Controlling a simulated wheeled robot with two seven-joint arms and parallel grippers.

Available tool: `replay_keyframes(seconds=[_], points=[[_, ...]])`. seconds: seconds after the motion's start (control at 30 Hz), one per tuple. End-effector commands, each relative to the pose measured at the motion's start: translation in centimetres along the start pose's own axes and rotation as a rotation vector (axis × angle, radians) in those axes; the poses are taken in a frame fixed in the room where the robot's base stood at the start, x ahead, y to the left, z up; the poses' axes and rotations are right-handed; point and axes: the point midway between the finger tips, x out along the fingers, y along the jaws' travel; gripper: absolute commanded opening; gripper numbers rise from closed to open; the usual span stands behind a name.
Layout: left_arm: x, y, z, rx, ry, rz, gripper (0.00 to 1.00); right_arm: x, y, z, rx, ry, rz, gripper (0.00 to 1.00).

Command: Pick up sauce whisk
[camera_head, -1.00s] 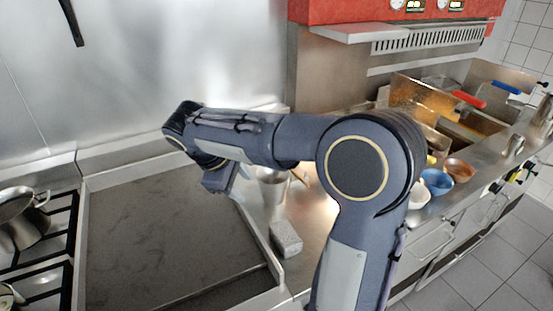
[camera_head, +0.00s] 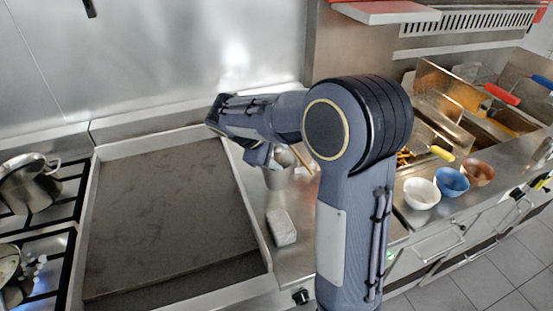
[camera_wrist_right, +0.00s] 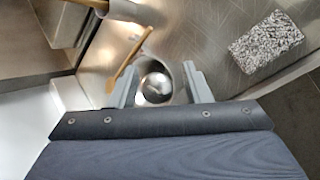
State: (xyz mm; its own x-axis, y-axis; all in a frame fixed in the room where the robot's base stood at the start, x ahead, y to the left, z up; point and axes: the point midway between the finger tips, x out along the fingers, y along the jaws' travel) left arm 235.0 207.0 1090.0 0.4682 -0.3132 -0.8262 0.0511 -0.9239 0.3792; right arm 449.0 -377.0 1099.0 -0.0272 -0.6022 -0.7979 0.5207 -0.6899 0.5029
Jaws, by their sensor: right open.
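A steel container (camera_head: 276,179) stands on the counter right of the griddle, with utensils in it. A wooden handle (camera_head: 304,160) sticks out of it, and this also shows in the right wrist view (camera_wrist_right: 127,62). A rounded shiny steel utensil end (camera_wrist_right: 153,88) shows between my fingers in the right wrist view. I cannot tell whether it is the sauce whisk; no whisk wires are clear. My right gripper (camera_wrist_right: 160,76) is open, with one finger on each side of this steel end; contact is not visible. In the head view my right gripper (camera_head: 258,155) is at the container, partly hidden by its arm.
A speckled grey block (camera_head: 281,228) lies in front of the container, also in the right wrist view (camera_wrist_right: 266,44). The flat griddle (camera_head: 165,215) is clear. Pots (camera_head: 30,190) stand on the stove at left. Bowls (camera_head: 422,193) and fryers (camera_head: 450,95) are at right.

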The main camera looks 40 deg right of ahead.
Motion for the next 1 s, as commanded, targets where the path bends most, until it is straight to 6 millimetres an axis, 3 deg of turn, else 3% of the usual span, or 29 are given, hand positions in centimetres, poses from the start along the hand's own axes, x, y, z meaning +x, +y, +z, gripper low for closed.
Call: replay_keyframes(seconds=[0.17,0.5,0.8,1.0], points=[[0.0,0.0,0.0,0.000,0.000,0.000,0.36,0.0,0.0,0.0,0.001,0.000,0.000,0.44],[0.0,0.0,0.0,0.000,0.000,0.000,0.36,0.0,0.0,0.0,0.001,0.001,0.000,0.00],[0.0,0.0,0.0,0.000,0.000,0.000,0.36,-0.3,0.2,0.1,0.002,0.002,0.001,0.00],[0.2,-0.1,0.1,0.000,0.000,0.000,0.36,-2.8,1.8,1.0,0.006,0.007,0.002,0.00]])
